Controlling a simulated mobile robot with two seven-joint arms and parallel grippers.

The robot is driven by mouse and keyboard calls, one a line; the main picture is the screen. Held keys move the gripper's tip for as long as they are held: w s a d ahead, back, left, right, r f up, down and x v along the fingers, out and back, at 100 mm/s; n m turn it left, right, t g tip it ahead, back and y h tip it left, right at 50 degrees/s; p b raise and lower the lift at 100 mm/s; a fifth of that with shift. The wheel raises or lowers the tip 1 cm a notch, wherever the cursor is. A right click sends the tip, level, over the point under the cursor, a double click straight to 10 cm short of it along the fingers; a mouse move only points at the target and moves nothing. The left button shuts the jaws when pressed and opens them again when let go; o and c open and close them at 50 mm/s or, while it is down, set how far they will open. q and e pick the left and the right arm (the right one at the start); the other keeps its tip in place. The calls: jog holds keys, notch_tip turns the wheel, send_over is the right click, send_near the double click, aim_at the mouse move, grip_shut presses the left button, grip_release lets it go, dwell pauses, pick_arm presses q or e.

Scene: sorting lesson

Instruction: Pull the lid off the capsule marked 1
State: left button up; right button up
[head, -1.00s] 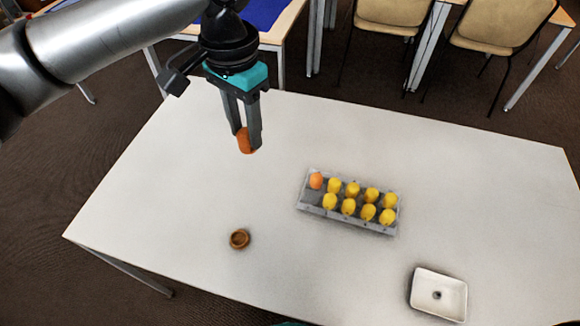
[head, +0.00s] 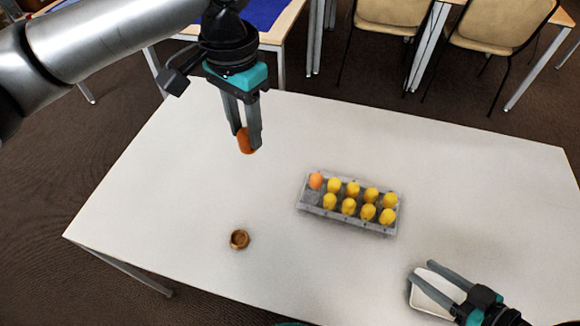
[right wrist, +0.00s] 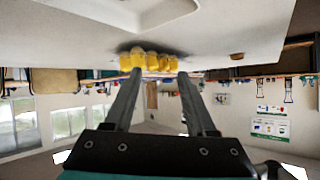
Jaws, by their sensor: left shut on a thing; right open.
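A grey tray (head: 345,222) on the table holds one orange capsule (head: 316,181) at its left end and several yellow capsules (head: 352,188) in two rows. The front left slot is empty. Any number marks are too small to read. My left gripper (head: 247,134) is shut on an orange capsule (head: 246,145), held above the table to the left of the tray. My right gripper (head: 422,271) is open and empty, over the white dish at lower right, apart from the tray. In the right wrist view the yellow capsules (right wrist: 150,61) show beyond its fingertips (right wrist: 160,74).
The white dish (head: 425,305) is partly hidden by my right gripper. The table between bowl and tray is clear. Chairs stand behind the table.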

jog(key=w+a+r+y, duration=0.3)
jog(key=a, duration=0.7)
jog(key=n+t+y, duration=0.2)
jog(key=n+y, duration=0.3)
send_near(248, 151)
jog(key=w+a, duration=0.1)
jog(key=w, duration=0.1)
jog(key=x, duration=0.7)
jog(key=shift+w, duration=0.15)
jog(key=shift+f, duration=0.1)
jog(key=shift+c, duration=0.3)
jog(key=c, duration=0.7)
